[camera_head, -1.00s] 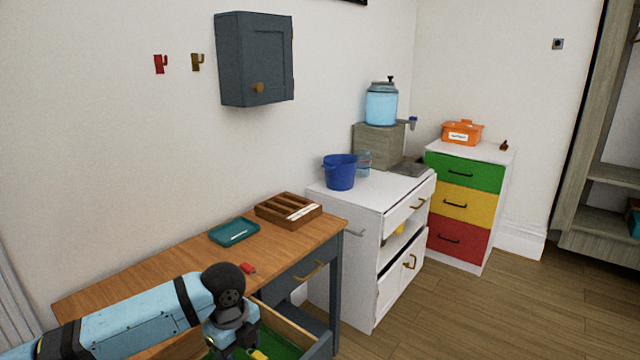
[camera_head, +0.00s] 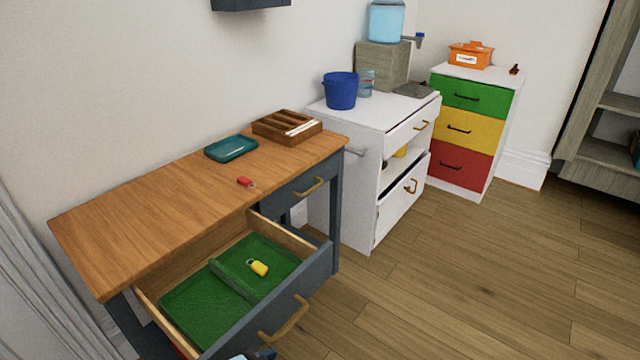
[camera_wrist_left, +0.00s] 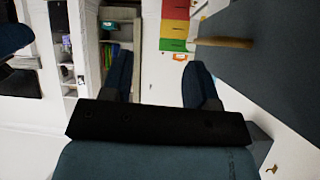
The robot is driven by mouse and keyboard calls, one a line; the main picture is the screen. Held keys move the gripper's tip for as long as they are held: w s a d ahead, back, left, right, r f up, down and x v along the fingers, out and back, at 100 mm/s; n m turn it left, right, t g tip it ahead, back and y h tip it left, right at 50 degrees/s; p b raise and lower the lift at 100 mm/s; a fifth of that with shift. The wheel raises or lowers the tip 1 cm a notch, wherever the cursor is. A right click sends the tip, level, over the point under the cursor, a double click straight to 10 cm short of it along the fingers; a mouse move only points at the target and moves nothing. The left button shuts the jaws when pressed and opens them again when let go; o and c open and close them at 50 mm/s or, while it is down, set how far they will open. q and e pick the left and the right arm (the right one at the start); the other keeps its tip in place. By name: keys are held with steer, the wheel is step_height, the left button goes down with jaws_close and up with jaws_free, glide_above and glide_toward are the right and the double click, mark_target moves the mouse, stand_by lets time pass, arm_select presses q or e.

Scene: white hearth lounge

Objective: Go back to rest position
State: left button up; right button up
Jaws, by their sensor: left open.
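My left gripper (camera_wrist_left: 160,85) shows in the left wrist view, its two dark fingers apart with nothing between them. A blue-grey panel with a wood-coloured bar (camera_wrist_left: 225,43) is close to its right finger in that view. In the head view only a small piece of my arm shows at the bottom edge, near the open drawer (camera_head: 270,322). A yellow padlock (camera_head: 258,268) lies in the drawer's green-lined tray. No gripper touches it.
The wooden desk (camera_head: 130,225) holds a red tag (camera_head: 246,182), a teal tray (camera_head: 231,148) and a brown box (camera_head: 287,127). The open drawer juts into the room. A white cabinet (camera_head: 340,190) and a coloured drawer unit (camera_head: 470,130) stand beyond. The floor at right is clear.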

arm_select(q)
steer(key=s+a+f+n+t+y+b, duration=0.2)
steer(key=s+a+f+n+t+y, duration=0.15)
steer(key=s+a+n, duration=0.55)
step_height(320, 180, up, 17)
steer(key=a+m+p, duration=0.2)
steer(key=p, duration=2.5)
steer(key=shift+s+a+g+y+p, duration=0.2)
steer(key=shift+a+g+y+p, duration=0.15)
steer(key=shift+g+y, duration=0.1)
arm_select(e)
step_height(320, 180, up, 17)
steer(key=s+d, duration=0.1)
steer(key=d, duration=0.1)
steer(key=shift+s+f+h, duration=0.2)
steer(key=shift+s+h, duration=0.1)
steer(key=shift+h, duration=0.1)
arm_select(q)
steer(key=shift+f, duration=0.15)
